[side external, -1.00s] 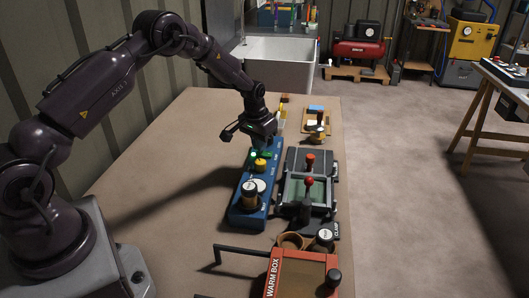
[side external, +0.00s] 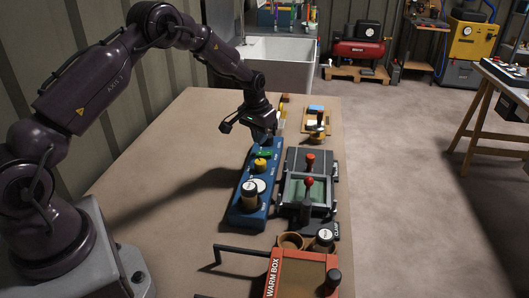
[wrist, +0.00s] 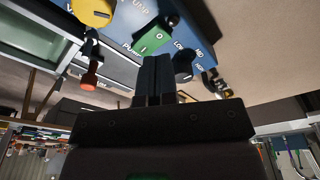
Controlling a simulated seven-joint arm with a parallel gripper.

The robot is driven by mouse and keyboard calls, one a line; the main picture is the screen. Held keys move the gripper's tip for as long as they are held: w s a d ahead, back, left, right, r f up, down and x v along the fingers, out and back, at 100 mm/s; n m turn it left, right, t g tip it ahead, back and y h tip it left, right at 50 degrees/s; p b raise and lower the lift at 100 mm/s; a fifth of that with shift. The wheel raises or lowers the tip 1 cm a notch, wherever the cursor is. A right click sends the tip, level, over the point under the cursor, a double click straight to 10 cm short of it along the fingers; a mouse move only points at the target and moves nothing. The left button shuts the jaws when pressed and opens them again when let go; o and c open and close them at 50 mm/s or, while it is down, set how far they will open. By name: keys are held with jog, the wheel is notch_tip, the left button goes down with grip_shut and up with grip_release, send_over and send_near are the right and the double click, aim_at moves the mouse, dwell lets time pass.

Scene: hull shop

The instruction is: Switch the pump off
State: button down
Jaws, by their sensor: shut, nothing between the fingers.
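The blue control panel (side external: 240,213) stands on the bench, with a green rocker switch (side external: 264,154) at its far part. In the wrist view the rocker (wrist: 150,43) sits by the PUMP lettering and shows an O mark. A small dark round part (wrist: 172,20) beside it shows no glow. My gripper (side external: 263,138) is shut and empty, just beyond the rocker. In the wrist view my closed fingertips (wrist: 155,58) are close to the rocker's edge; I cannot tell whether they touch it.
A yellow knob (side external: 260,165) and a white-topped knob (side external: 250,193) are on the same panel. A dark knob (wrist: 183,66) marked LOW and MID is close to my fingers. A clamp fixture with red-topped levers (side external: 309,183) stands right. The bench is clear left.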

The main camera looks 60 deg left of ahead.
aim_at(260, 153)
jog(key=shift+r, duration=1.95)
jog(key=s, duration=0.1)
jog(key=s+f+g, duration=0.1)
jog(key=shift+s+d+f, duration=0.3)
jog(key=shift+d, duration=0.1)
jog(key=s+d+r+m+t, duration=0.1)
jog(key=s+d+r, duration=0.4)
jog(key=s+r, duration=0.3)
jog(key=s+d+r+m+t, duration=0.1)
jog(key=s+d+r+t, duration=0.1)
jog(key=s+d+r, duration=0.3)
jog(key=s+d+r+m+t, duration=0.1)
jog(key=s+d+r, duration=0.5)
jog(key=s+r, duration=0.5)
jog(key=s, duration=0.4)
jog(key=shift+s+t, duration=0.4)
jog(key=c, duration=1.8)
grip_release()
jog(key=shift+d, duration=0.1)
jog(key=shift+c, duration=0.2)
